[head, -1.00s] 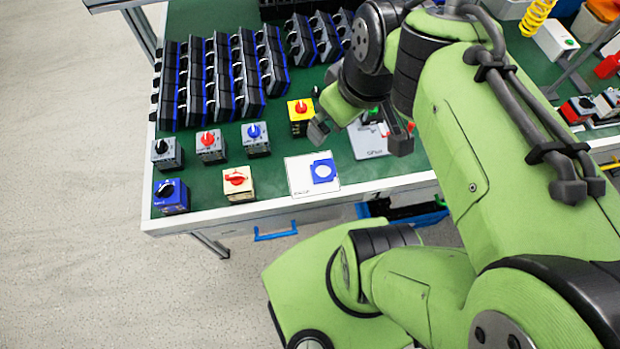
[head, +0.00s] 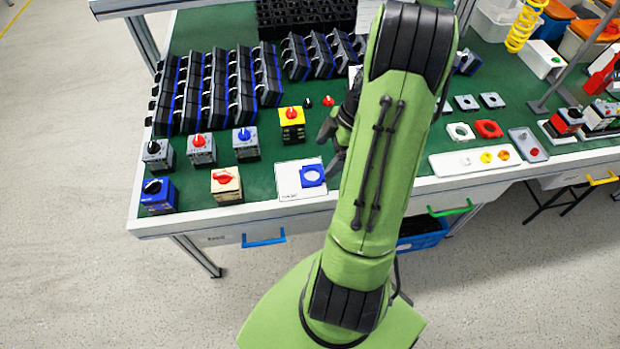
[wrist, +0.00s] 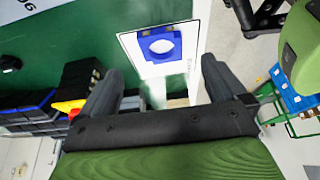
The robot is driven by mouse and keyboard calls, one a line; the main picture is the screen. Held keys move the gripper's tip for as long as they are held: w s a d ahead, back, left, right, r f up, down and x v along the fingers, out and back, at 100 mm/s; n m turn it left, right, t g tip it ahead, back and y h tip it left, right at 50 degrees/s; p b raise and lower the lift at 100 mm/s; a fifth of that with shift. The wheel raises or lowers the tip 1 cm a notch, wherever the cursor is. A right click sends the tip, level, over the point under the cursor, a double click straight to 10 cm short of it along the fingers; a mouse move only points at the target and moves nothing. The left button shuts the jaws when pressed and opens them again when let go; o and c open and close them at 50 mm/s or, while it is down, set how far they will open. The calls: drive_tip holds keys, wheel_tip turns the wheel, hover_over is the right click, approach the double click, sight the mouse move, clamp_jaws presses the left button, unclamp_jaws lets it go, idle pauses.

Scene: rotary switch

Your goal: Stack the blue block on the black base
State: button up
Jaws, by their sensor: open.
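The blue block (head: 311,176), a flat blue square with a round opening, lies on a white card (head: 287,184) near the table's front edge. In the wrist view the blue block (wrist: 147,44) shows beyond my fingertips, between their lines. My gripper (wrist: 161,68) is open and empty, apart from the block. In the head view my gripper (head: 331,147) is just right of the card, partly hidden by my arm. I cannot single out the black base; part of the table is behind my arm.
Rotary switches stand left of the card, including a yellow one (head: 292,126), a cream one (head: 227,187) and a blue one (head: 159,196). Rows of black modules (head: 215,90) fill the back left. A white tray (head: 475,161) with small parts lies right of my arm.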

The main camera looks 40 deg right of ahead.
sight(311, 177)
drive_tip(key=b+x, duration=0.1)
drive_tip(key=x, duration=0.6)
drive_tip(key=shift+a+f+b, duration=0.15)
drive_tip(key=shift+b, duration=0.25)
drive_tip(key=c, duration=1.1)
